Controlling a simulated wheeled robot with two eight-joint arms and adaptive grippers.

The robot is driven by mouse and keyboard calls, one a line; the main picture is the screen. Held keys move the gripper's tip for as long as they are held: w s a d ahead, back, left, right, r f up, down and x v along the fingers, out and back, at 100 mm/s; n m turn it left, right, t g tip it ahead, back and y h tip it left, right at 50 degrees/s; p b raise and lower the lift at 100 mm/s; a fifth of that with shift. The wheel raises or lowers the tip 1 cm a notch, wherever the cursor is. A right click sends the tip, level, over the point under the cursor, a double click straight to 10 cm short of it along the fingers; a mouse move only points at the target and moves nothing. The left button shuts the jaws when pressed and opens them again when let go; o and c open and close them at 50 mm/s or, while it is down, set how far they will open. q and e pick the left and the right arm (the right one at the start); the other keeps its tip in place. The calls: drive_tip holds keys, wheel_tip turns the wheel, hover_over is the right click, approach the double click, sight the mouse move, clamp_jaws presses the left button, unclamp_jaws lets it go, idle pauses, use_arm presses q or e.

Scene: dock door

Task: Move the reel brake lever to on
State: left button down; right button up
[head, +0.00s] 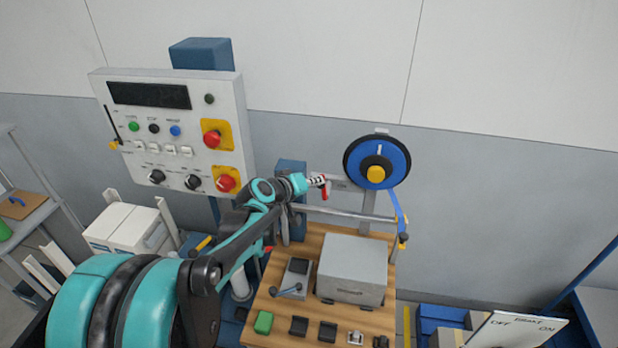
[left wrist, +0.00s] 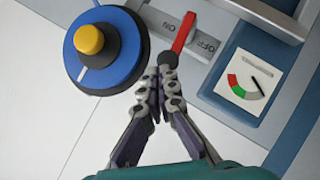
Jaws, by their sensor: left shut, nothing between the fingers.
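The reel brake lever has a red handle (left wrist: 183,33) and a dark round end. In the left wrist view it lies over a grey plate (left wrist: 200,47), between the words ON and OFF. In the head view the red lever (head: 324,191) shows just right of my left gripper (head: 313,182). In the left wrist view my left gripper (left wrist: 165,76) is shut and empty, its fingertips close by the lever's dark end. I cannot tell whether they touch it. The blue reel (head: 377,162) with a yellow hub stands to the right. My right gripper is out of view.
A gauge (left wrist: 244,85) with red and green bands sits beside the plate. A wooden bench (head: 305,242) bears a grey box (head: 352,270) below the lever. A control panel (head: 175,130) stands left. A BRAKE sign (head: 515,332) is at lower right.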

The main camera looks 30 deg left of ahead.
use_arm(q)
drive_tip(key=d+m+y, duration=0.1)
drive_tip(key=d+y+p, duration=0.1)
drive_tip(key=d, duration=0.1)
drive_tip(key=shift+w+d+m+g, duration=0.1)
drive_tip(key=shift+w+m+g, duration=0.3)
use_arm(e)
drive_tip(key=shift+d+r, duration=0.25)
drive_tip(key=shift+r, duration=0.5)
use_arm(q)
drive_tip(key=shift+w+d, duration=0.1)
drive_tip(key=shift+d, duration=0.35)
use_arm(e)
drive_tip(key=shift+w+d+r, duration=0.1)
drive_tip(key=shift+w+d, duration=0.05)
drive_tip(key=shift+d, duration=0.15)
use_arm(q)
drive_tip(key=shift+r+p, duration=0.1)
drive_tip(key=shift+p, duration=0.2)
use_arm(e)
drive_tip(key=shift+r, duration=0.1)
use_arm(q)
drive_tip(key=shift+r+p, duration=0.55)
drive_tip(key=shift+r, duration=0.15)
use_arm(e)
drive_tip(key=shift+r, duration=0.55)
